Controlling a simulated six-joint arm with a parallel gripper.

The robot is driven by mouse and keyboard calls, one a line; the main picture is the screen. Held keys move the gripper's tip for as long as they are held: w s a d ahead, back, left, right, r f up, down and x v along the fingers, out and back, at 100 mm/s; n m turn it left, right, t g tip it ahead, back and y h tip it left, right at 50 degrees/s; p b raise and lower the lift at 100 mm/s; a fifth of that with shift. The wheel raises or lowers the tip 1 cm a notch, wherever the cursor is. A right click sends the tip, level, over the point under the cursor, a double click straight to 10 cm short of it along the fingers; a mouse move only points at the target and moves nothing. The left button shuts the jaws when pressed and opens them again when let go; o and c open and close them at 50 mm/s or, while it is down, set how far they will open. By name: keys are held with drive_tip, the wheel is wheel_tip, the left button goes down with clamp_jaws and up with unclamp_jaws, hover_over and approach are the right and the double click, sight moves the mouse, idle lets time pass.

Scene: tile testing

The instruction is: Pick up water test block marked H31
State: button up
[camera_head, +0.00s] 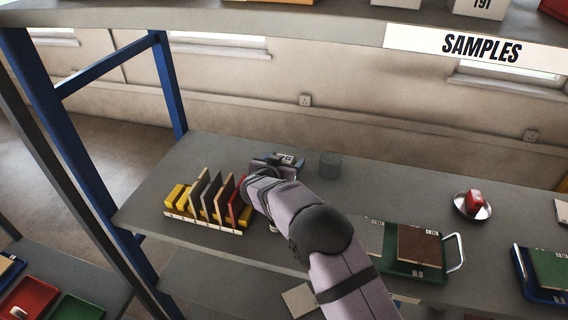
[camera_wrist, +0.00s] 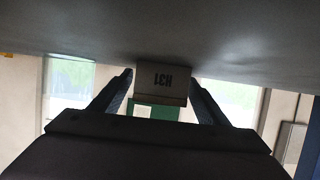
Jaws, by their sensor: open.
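In the wrist view my gripper (camera_wrist: 161,84) is open, with one dark finger on each side of the block. Small gaps seem to show between the fingers and the block. A green face (camera_wrist: 165,112) shows just below the label. In the head view my gripper (camera_head: 279,164) is low over the shelf, right of the tile rack. The block (camera_head: 287,159) shows there only as a small pale patch, partly hidden by my gripper.
A yellow rack (camera_head: 203,222) of upright tiles stands close left of my arm. A green tray (camera_head: 415,268) with tiles and a dish (camera_head: 461,204) with a red item lie further right. An upper shelf (camera_head: 300,20) overhangs.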

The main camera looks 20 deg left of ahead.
sight(286, 155)
drive_tip(key=shift+r, duration=0.1)
drive_tip(key=c, duration=1.4)
drive_tip(key=shift+r, duration=0.1)
wheel_tip(286, 155, up, 10)
drive_tip(key=b, duration=0.3)
drive_tip(key=shift+b, duration=0.4)
